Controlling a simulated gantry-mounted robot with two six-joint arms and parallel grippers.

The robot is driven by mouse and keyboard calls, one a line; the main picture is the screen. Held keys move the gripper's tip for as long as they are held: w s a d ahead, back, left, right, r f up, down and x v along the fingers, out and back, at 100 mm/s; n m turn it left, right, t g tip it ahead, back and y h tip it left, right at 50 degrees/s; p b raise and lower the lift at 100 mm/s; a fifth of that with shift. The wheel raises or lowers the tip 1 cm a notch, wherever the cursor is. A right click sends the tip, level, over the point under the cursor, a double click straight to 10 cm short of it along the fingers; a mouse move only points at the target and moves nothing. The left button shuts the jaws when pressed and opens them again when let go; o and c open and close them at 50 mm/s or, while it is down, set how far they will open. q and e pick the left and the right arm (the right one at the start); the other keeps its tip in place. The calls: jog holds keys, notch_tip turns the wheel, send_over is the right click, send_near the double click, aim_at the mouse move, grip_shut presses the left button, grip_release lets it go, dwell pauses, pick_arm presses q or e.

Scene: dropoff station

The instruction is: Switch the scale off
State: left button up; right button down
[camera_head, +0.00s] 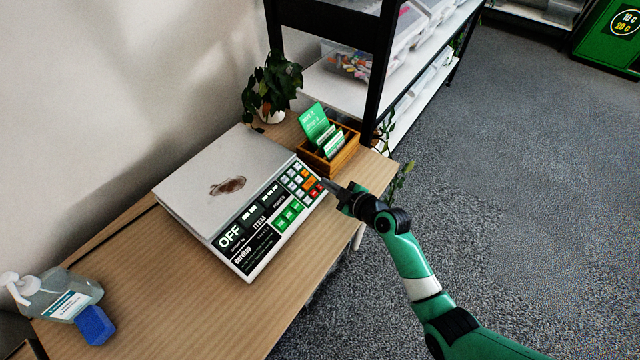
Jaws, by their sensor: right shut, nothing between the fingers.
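The scale (190,185) stands on the wooden table, with a light flat pan that bears a brown mark. Its sloped front panel faces the lower right. Large white letters on the panel's left part read "OFF". Green, white, orange and red keys (290,212) fill the panel's right part. My right gripper (326,185) is shut and empty, with its tips close to the red keys at the panel's right end. I cannot tell whether the tips touch a key. My left gripper is not in view.
A wooden card box (330,163) with green cards and a potted plant (271,90) stand behind the scale. A pump bottle (55,292) and blue sponge (95,325) are at lower left. A black-framed shelf (385,60) rises behind.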

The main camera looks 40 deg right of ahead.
jog(key=r+p, duration=0.1)
jog(key=s+r+p, duration=0.1)
jog(key=r+p, duration=0.1)
jog(key=s+r+p, duration=0.1)
jog(key=shift+d+r, duration=0.25)
dwell(0.3)
dwell(0.6)
